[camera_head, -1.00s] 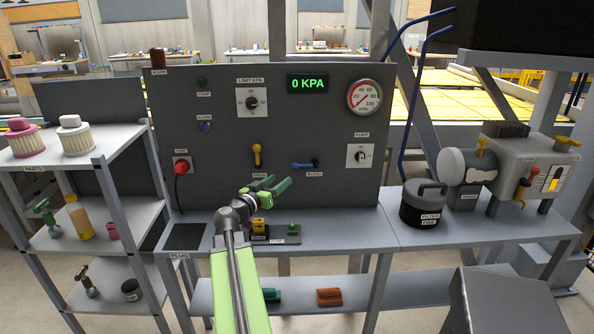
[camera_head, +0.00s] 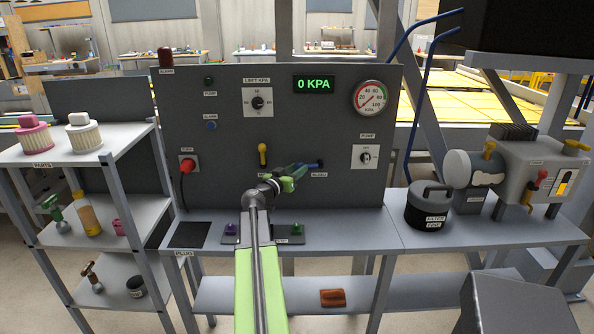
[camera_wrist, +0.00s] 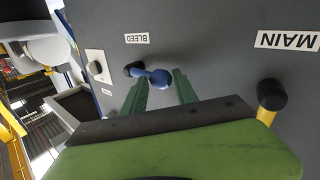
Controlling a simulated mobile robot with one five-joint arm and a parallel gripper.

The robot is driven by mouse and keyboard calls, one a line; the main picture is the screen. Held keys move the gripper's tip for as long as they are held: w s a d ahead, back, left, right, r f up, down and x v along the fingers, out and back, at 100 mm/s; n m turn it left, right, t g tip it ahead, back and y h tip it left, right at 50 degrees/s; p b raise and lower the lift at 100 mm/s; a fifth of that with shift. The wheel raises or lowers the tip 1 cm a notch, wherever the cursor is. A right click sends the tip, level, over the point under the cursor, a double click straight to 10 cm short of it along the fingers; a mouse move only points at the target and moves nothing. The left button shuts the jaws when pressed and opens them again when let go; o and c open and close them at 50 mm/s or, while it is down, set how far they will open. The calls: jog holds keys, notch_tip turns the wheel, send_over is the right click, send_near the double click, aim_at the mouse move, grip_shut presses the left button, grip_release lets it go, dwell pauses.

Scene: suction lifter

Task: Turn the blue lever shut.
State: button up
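The blue lever is mounted on the grey panel (camera_head: 225,140) above the label BLEED. In the wrist view the blue lever (camera_wrist: 158,78) lies roughly sideways, its round knob pointing away from the dark pivot. In the head view the blue lever (camera_head: 311,165) is partly hidden by my gripper (camera_head: 298,173). In the wrist view my gripper (camera_wrist: 157,84) is open, with one green finger on each side of the knob. Gaps show between knob and fingers; I cannot tell how deep the knob sits between them.
A yellow lever (camera_head: 263,153) labelled MAIN stands upright to the left. The pump knob (camera_head: 365,157) is to the right. The display (camera_head: 314,84) reads 0 KPA. A red plug (camera_head: 187,165) sticks out of the panel. The bench (camera_head: 350,230) below holds a dark filter canister (camera_head: 428,207).

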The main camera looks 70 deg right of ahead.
grip_shut()
jog(key=shift+w, duration=0.1)
dwell(0.9)
